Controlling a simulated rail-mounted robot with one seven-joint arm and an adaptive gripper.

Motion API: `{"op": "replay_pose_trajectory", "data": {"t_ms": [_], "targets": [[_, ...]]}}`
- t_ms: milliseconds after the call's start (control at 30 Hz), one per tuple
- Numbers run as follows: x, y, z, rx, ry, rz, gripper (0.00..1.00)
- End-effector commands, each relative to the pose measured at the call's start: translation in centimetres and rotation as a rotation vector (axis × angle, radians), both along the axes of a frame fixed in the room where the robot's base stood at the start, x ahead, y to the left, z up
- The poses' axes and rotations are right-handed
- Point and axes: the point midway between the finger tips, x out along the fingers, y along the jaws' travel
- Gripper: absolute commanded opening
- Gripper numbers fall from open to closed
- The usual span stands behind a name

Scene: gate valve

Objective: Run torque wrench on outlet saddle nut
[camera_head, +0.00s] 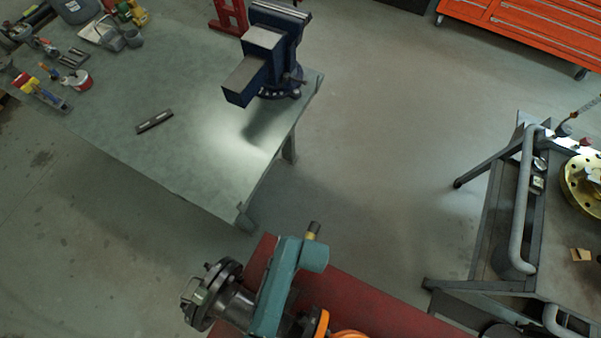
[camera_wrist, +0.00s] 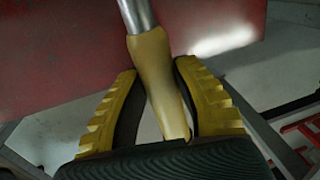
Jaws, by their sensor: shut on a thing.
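In the wrist view, my gripper (camera_wrist: 156,70) has ridged yellow fingers on both sides of a tan-yellow handle (camera_wrist: 158,88). The handle continues into a bright metal shaft (camera_wrist: 137,14) that leaves the top of the picture. It looks like the torque wrench, but its head is out of view. In the head view, a dark grey bolted flange (camera_head: 212,294) sits at the lower edge beside a teal body (camera_head: 284,278), partly cut off by the frame. I cannot make out the outlet saddle nut. My gripper is not clearly seen in the head view.
A red bench top (camera_head: 385,312) lies under the flange. A grey-green table (camera_head: 205,120) with a blue vise (camera_head: 268,55), a dark bar (camera_head: 154,122) and hand tools stands upper left. A grey cart (camera_head: 560,270) with a brass flange stands right. Open floor lies between.

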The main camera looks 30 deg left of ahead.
Motion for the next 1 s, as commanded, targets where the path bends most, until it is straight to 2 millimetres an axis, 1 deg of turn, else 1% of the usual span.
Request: {"op": "replay_pose_trajectory", "data": {"t_ms": [33, 1000], "targets": [[0.24, 0.06, 0.17, 0.001, -0.005, 0.000, 0.00], [0.27, 0.07, -0.40, 0.001, -0.005, 0.000, 0.00]]}}
